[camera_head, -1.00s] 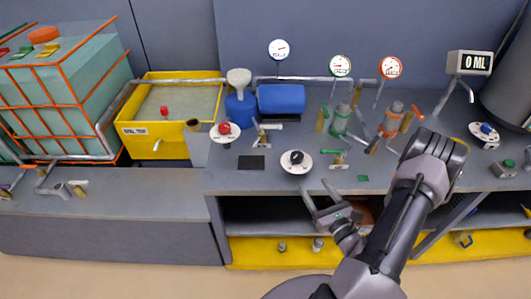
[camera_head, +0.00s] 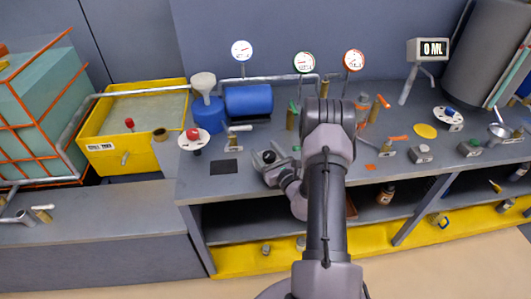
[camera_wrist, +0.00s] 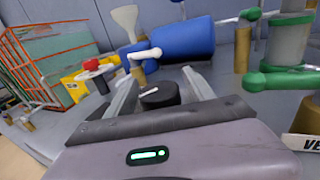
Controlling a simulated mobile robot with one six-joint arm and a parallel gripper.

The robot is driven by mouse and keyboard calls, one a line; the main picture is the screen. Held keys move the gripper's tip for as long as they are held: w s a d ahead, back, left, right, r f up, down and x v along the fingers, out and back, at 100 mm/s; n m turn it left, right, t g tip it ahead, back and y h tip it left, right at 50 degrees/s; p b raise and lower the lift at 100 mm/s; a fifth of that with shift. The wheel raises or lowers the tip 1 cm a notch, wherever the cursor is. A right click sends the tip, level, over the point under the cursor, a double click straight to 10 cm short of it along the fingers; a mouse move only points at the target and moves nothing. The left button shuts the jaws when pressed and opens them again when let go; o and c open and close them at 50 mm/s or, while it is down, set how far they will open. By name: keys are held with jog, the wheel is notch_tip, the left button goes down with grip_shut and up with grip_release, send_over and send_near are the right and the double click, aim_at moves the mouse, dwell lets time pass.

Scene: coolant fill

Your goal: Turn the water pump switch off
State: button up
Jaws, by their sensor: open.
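A black round knob (camera_wrist: 160,96) with a white pointer line shows between my fingers in the wrist view. In the head view this knob (camera_head: 269,157) is mostly hidden by my gripper (camera_head: 268,163). My gripper is open, with one finger (camera_wrist: 124,98) on each side of the knob; I cannot tell whether they touch it. A red knob on a white dial (camera_head: 194,138) stands to the left, and a blue knob on a white dial (camera_head: 448,118) stands far right. I cannot read which one is labelled water pump.
A blue pump (camera_head: 248,100) and a white funnel (camera_head: 203,84) stand behind my gripper. A white-handled valve (camera_wrist: 143,56) is close beyond the left finger. Green-handled pipework (camera_wrist: 285,78) is close on the right. A yellow tank (camera_head: 110,150) stands at the left.

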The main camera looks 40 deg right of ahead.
jog(key=c, duration=1.4)
jog(key=shift+o, duration=0.2)
jog(key=shift+n+y, duration=0.3)
jog(key=shift+y, duration=0.2)
jog(key=n+y+b, duration=0.1)
jog(key=y, duration=0.1)
jog(key=n+y+b, duration=0.1)
jog(key=n+y, duration=0.1)
jog(key=y, duration=0.1)
jog(key=shift+a+f, duration=0.15)
jog(key=shift+a, duration=0.25)
jog(key=shift+s+a+n+g+y+b, duration=0.15)
jog(key=shift+n+g+y+b, duration=0.1)
jog(key=shift+n+y+b, duration=0.45)
jog(key=shift+w+a+n+g+y+b, duration=0.15)
jog(key=shift+n+g+y, duration=0.25)
jog(key=shift+y, duration=0.55)
jog(key=shift+s+a+n+g+y+b, duration=0.15)
jog(key=shift+n+y+b, duration=0.3)
jog(key=shift+n+y, duration=0.35)
jog(key=shift+y, duration=0.25)
jog(key=o, duration=1.4)
jog(key=shift+c, duration=0.2)
